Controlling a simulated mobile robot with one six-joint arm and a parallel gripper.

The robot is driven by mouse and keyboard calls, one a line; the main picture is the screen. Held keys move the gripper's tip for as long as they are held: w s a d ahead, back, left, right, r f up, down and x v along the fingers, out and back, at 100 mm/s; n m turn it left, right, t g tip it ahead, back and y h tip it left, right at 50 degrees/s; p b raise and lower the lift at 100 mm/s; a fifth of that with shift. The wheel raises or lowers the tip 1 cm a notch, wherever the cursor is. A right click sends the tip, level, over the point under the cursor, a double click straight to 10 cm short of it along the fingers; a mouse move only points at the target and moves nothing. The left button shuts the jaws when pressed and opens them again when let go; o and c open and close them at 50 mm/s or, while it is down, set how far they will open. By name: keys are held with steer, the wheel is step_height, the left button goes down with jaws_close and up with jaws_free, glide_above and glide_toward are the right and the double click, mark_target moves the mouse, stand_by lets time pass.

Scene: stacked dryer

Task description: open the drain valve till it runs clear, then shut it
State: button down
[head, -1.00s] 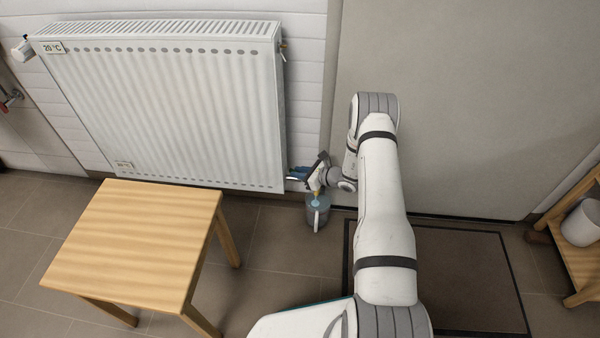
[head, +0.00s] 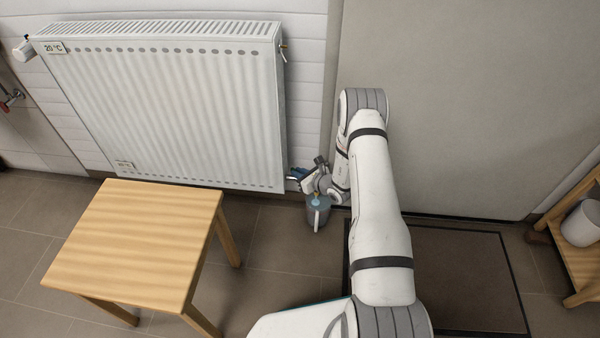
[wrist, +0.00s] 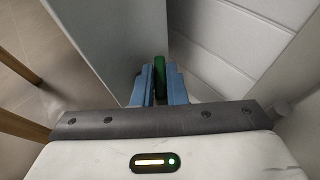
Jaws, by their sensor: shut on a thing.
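My gripper (head: 293,173) is at the lower right corner of the white radiator (head: 170,110). In the wrist view, its blue fingers (wrist: 159,88) are shut on a green handle (wrist: 159,70), apparently the drain valve's. The rest of the valve is hidden by the fingers and my wrist. A grey jug (head: 318,214) with a pale handle stands on the floor just below my gripper. Something light blue shows at its top. A small yellowish spot shows just above the jug. I cannot tell whether water runs or how clear it is.
A wooden stool (head: 140,235) stands in front of the radiator, left of the jug. A dark mat (head: 450,280) lies on the right. A wooden shelf with a white pot (head: 582,222) is at the right edge.

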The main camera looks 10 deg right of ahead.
steer(key=shift+s+a+f+m+t+h+b, duration=0.15)
steer(key=shift+m+t+h+b, duration=0.35)
steer(key=shift+m+h, duration=0.45)
steer(key=m+h+b, duration=0.1)
steer(key=b, duration=0.1)
steer(key=shift+a+f+b, duration=0.1)
steer(key=shift+f+b, duration=0.1)
steer(key=shift+b, duration=0.2)
steer(key=h+b, duration=0.1)
steer(key=b, duration=0.2)
steer(key=shift+m+t, duration=0.3)
steer(key=shift+m, duration=0.05)
steer(key=shift+r+m+h+b, duration=0.3)
steer(key=shift+r+h+b, duration=0.05)
steer(key=shift+b, duration=0.7)
steer(key=c, duration=1.5)
jaws_free()
steer(key=shift+o, duration=0.2)
steer(key=p+v, duration=0.3)
steer(key=v, duration=0.4)
steer(key=shift+s, duration=0.35)
